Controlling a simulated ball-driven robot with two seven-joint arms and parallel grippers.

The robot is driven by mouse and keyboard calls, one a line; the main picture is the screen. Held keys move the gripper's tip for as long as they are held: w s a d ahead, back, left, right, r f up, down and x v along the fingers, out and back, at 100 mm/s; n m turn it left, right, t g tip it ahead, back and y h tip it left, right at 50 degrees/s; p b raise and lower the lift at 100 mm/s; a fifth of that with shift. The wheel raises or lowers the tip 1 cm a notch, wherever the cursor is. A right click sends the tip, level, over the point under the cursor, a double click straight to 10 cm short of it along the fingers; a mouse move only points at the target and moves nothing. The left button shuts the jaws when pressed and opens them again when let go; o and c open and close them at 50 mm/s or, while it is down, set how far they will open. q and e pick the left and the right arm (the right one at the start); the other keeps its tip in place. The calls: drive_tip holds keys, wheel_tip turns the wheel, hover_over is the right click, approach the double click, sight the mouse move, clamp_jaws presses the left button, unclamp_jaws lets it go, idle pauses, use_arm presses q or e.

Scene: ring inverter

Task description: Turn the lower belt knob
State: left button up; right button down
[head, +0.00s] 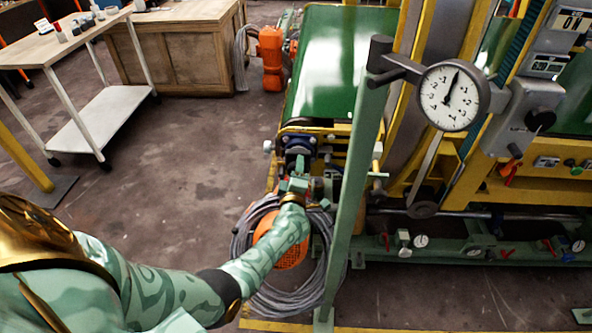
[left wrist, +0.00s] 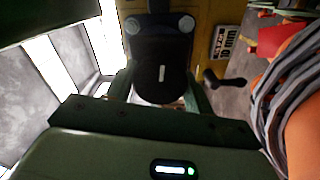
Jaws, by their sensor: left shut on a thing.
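My left arm reaches to the lower end of the green belt. My left gripper (head: 299,184) is at the machinery just below the belt end. In the left wrist view a black rounded knob (left wrist: 162,73) with a short white mark sits between the fingers of the left gripper (left wrist: 161,97). The gripper is shut on this knob, and the white mark runs roughly along the picture's vertical. In the head view the hand hides the knob. My right gripper is not in view.
The green belt (head: 326,60) rises behind the hand. A green post (head: 352,200) stands close to its right, with a dial gauge (head: 449,97) farther right. Coiled grey cable (head: 247,245) hangs below the hand. A white cart (head: 98,130) stands at left; floor between is clear.

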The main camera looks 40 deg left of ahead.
use_arm(q)
drive_tip(key=m+p, duration=0.1)
drive_tip(key=m, duration=0.5)
drive_tip(key=shift+d+f+m, duration=0.1)
drive_tip(key=shift+m, duration=0.2)
drive_tip(key=m, duration=0.3)
drive_tip(key=shift+s+m, duration=0.1)
drive_tip(key=shift+m, duration=1.6)
drive_tip(key=o, duration=1)
drive_tip(key=shift+c, duration=0.2)
